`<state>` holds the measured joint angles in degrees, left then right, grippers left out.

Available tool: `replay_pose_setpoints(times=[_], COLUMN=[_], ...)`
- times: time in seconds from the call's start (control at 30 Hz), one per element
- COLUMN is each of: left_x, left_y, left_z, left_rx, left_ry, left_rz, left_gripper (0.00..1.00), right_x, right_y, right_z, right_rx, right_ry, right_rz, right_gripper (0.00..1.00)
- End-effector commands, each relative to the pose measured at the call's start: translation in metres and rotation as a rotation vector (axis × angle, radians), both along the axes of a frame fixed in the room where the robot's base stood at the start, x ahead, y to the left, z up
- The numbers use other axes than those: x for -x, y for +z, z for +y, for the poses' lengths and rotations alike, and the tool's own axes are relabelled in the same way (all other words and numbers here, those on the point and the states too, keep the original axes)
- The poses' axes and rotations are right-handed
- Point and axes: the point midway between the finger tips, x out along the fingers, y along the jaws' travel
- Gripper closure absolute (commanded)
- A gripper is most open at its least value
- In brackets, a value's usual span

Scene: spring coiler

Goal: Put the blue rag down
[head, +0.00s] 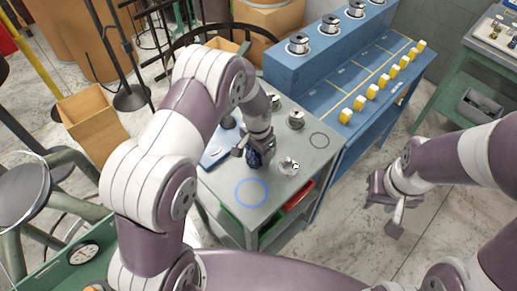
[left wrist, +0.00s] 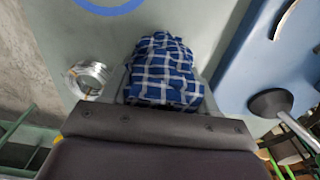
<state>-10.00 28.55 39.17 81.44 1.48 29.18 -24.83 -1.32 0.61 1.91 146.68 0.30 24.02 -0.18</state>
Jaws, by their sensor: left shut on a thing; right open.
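The blue rag (left wrist: 163,72) is a dark blue and white checked cloth, bunched up. My left gripper (left wrist: 163,100) is shut on it; in the left wrist view the rag sticks out beyond the jaws. In the head view the rag (head: 254,158) hangs under the left gripper, over the grey table top (head: 222,190); I cannot tell whether it touches the top. A blue ring outline (head: 251,193) is marked on the table in front of the rag. My right gripper (head: 385,202) is open and empty, off to the right over the floor.
A silver wire coil (head: 288,166) lies just right of the rag. Metal spools (head: 296,120) stand at the table's back, and a blue plate lies left. A blue bench (head: 345,80) with yellow blocks adjoins behind. Red and green bins sit below the table top.

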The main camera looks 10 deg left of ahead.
Motion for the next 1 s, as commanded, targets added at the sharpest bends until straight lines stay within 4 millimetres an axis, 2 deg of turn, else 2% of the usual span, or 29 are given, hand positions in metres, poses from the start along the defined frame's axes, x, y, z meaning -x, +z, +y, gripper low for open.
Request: replay_pose_setpoints(times=[0.27,0.3,0.37,0.4,0.63,0.7,0.77,1.0], left_x=[0.000,0.000,0.000,0.000,0.000,0.000,-0.001,0.001], left_y=[-0.003,-0.003,-0.002,-0.002,-0.002,0.004,0.009,0.070], left_z=[0.000,0.000,0.000,0.000,0.000,0.000,0.000,0.001], left_rx=[0.000,0.000,0.000,0.000,0.000,0.000,0.001,0.001], left_ry=[0.000,0.000,0.000,0.000,0.000,0.000,0.000,0.000], left_rz=[-0.001,-0.002,-0.002,-0.002,-0.002,-0.002,-0.004,-0.007], left_gripper=[0.75,0.38,0.19,0.16,0.16,0.16,0.16,0.16], right_x=[0.000,0.000,0.000,0.000,0.000,0.000,0.000,0.000], right_y=[-0.003,-0.003,-0.002,-0.002,-0.002,0.002,-0.003,-0.013], right_z=[0.000,0.000,0.000,0.000,0.000,0.000,0.000,0.000], right_rx=[0.000,0.000,0.000,0.000,0.000,0.000,0.000,0.000], right_ry=[0.000,0.000,0.000,0.000,0.000,0.000,0.000,0.000], right_rz=[0.000,0.000,0.000,0.000,0.000,0.000,0.000,0.000], right_gripper=[0.57,0.57,0.57,0.57,0.57,0.57,0.57,0.57])
